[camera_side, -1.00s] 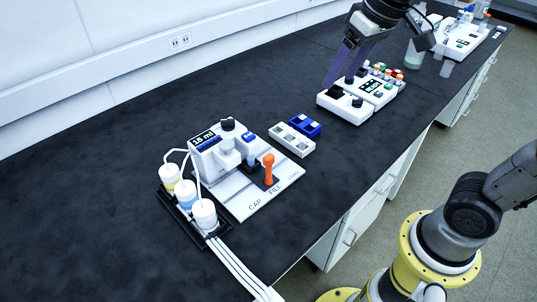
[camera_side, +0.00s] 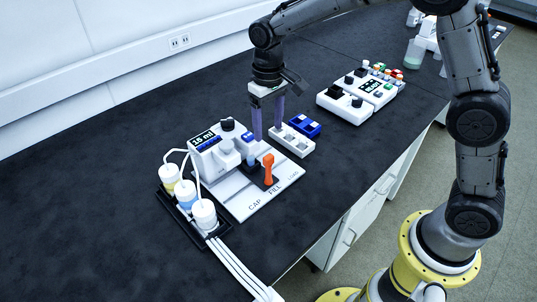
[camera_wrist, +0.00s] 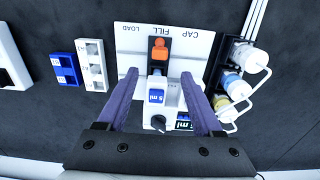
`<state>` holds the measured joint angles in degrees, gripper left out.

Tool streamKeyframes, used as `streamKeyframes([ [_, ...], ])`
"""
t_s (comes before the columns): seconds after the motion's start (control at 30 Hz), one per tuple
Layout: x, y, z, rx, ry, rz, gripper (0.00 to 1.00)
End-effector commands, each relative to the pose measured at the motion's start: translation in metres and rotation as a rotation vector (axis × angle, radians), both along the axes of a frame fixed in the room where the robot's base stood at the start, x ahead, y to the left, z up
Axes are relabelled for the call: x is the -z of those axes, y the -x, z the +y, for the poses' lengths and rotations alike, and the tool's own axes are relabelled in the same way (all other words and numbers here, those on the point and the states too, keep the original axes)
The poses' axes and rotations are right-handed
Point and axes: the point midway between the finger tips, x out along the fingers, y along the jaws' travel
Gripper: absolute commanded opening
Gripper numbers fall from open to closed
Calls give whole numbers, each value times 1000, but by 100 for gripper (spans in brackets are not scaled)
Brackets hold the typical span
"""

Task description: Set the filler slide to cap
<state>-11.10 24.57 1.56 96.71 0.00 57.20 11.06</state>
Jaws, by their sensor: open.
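The filler (camera_side: 203,158) is a white unit with a small display and a dark knob, standing on a white plate (camera_side: 239,206) marked CAP, FILL and LOAD. Its slide is a dark carriage with an upright orange handle (camera_side: 268,168). In the wrist view the orange handle (camera_wrist: 160,47) lines up with the FILL mark, between LOAD on the left and CAP on the right. My gripper (camera_side: 267,131) points down above the rear of the filler, with nothing between its fingers. In the wrist view the purple fingers (camera_wrist: 160,79) are spread wide, short of the handle.
Several capped bottles with white tubes stand in a black rack (camera_side: 188,217) beside the CAP end. A white tray (camera_side: 303,147) and a blue tray (camera_side: 313,130) lie beyond the LOAD end. A white control box (camera_side: 345,108) stands farther back. The front bench is clear.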

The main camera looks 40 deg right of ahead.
Motion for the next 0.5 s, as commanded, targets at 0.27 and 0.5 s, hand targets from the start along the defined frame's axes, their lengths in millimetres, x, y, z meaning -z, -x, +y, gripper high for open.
streamKeyframes([
  [0.27,57,1,-1,1,1,5,68],
  [0.5,91,0,0,1,0,2,68],
])
